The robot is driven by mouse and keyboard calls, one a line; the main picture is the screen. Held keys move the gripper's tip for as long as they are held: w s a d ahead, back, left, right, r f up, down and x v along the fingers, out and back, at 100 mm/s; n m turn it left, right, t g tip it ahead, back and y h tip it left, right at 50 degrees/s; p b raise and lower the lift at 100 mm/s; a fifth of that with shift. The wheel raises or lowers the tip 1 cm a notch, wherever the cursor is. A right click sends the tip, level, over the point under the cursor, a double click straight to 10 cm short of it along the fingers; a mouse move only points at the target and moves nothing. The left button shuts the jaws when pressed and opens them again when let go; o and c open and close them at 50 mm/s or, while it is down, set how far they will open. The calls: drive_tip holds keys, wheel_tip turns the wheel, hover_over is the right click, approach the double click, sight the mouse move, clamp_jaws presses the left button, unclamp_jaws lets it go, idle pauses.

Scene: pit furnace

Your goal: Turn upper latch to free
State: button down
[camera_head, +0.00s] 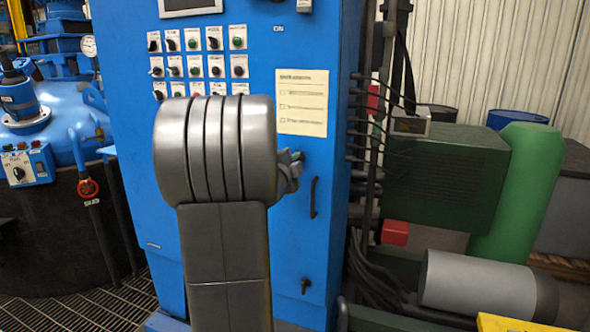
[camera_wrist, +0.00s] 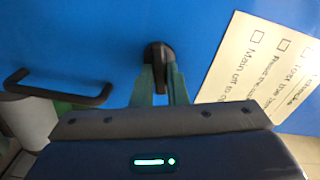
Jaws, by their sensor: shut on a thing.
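The upper latch (camera_wrist: 158,52) is a small black knob on the blue cabinet door, between the black door handle and the paper sheet. In the wrist view its wing stands roughly upright in the picture. My gripper (camera_wrist: 160,72) has its two grey-green fingers on either side of the knob, shut on it. In the head view my gripper (camera_head: 293,168) shows only partly at the door, past my arm, and the upper latch is hidden there. A lower latch (camera_head: 305,286) shows below the handle.
The black door handle (camera_head: 313,197) is just below my gripper; it also shows in the wrist view (camera_wrist: 58,88). The paper checklist (camera_head: 302,102) is above. Rows of switches (camera_head: 197,65) are at upper left. Pipes and cables (camera_head: 368,150) run along the cabinet's right side.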

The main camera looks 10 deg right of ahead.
drive_tip(key=shift+f+m+b, duration=0.15)
drive_tip(key=shift+m+b, duration=0.7)
drive_tip(key=shift+m, duration=0.75)
drive_tip(key=c, duration=1.4)
unclamp_jaws()
drive_tip(key=shift+c, duration=0.2)
drive_tip(key=v, duration=1.3)
drive_tip(key=shift+s+a, duration=0.25)
drive_tip(key=shift+s, duration=0.1)
drive_tip(key=x, duration=1.4)
